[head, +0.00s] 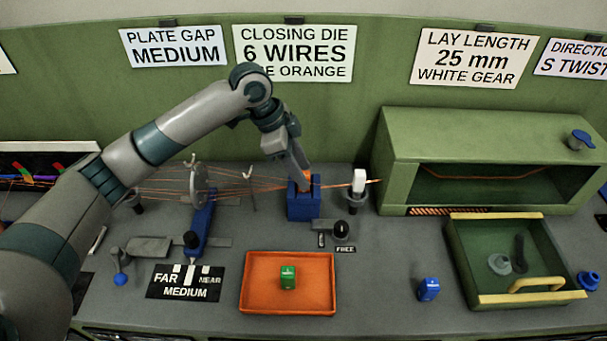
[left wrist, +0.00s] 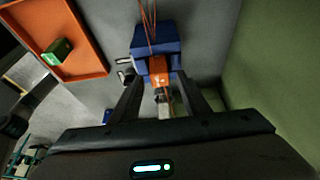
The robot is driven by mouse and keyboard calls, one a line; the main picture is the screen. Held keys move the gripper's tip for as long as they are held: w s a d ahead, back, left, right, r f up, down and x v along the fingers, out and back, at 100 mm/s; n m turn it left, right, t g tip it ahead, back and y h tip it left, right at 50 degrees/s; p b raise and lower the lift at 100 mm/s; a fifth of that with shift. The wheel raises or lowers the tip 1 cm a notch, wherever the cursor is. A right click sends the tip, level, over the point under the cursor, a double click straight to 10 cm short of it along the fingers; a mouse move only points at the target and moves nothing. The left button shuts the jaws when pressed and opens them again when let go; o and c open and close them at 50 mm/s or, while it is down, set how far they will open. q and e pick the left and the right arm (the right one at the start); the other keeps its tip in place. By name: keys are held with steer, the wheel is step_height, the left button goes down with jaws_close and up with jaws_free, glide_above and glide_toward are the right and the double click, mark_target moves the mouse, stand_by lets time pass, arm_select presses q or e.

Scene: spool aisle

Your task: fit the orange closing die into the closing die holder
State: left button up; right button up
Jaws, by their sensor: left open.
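The orange closing die (left wrist: 158,68) sits at the blue closing die holder (left wrist: 155,38) in the left wrist view, between its walls. In the head view the orange die (head: 307,175) shows only as a small patch above the blue holder (head: 303,207). I cannot tell whether it is fully seated. My left gripper (head: 299,174) is just above the holder. In the left wrist view the open fingers of this gripper (left wrist: 160,82) stand on either side of the die, with gaps visible. My right gripper is not in view.
An orange tray (head: 256,302) holds a green die (head: 288,277). A blue die (head: 428,289) lies to its right on the bench. Wires (head: 235,182) run through the round plate (head: 199,184) to the holder. A green drawer (head: 472,252) stands open at right.

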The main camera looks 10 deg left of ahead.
arm_select(q)
steer(key=w+b+v, duration=0.1)
steer(key=b+v, duration=0.1)
steer(key=v, duration=0.8)
steer(key=shift+s, duration=0.45)
steer(key=shift+r, duration=0.1)
